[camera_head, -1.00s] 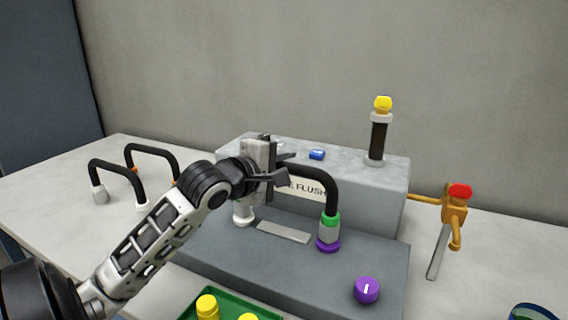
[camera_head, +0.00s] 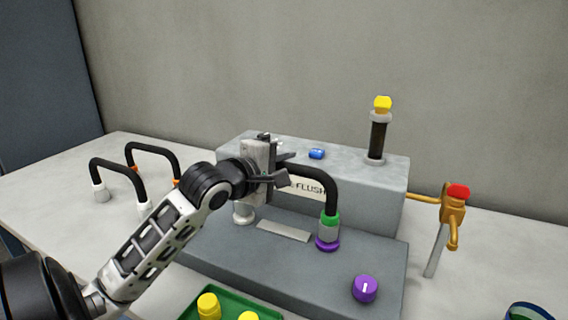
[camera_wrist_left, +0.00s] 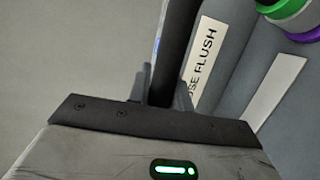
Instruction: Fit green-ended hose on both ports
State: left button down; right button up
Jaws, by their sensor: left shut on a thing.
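My left gripper (camera_head: 280,168) is shut on the black green-ended hose (camera_head: 325,186). In the head view the hose arches to the right, and its near end has a green collar (camera_head: 331,218) over a grey sleeve, right at a purple-ringed port (camera_head: 327,244). I cannot tell whether it is fully seated. A white port (camera_head: 243,213) stands at the left of the grey block, below my gripper. The hose's other end is hidden behind my gripper. In the left wrist view the hose (camera_wrist_left: 175,50) runs between the fingers, and the green collar (camera_wrist_left: 283,8) shows at the top right. My right gripper is not in view.
Two other black hoses (camera_head: 118,165) stand on the table at left, one white-ended, one orange-ended. The grey block holds a purple knob (camera_head: 365,288) and a yellow-topped post (camera_head: 379,130). An orange valve (camera_head: 453,210) is at right. A green tray (camera_head: 272,314) holds yellow pieces in front.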

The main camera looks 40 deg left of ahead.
pick_arm(q)
jog(key=shift+r, duration=0.15)
jog(key=shift+p, duration=0.5)
jog(key=shift+f, duration=0.7)
jog(key=c, duration=1.5)
grip_release()
jog(key=shift+c, duration=0.2)
jog(key=shift+f, duration=0.1)
jog(key=shift+s, duration=0.1)
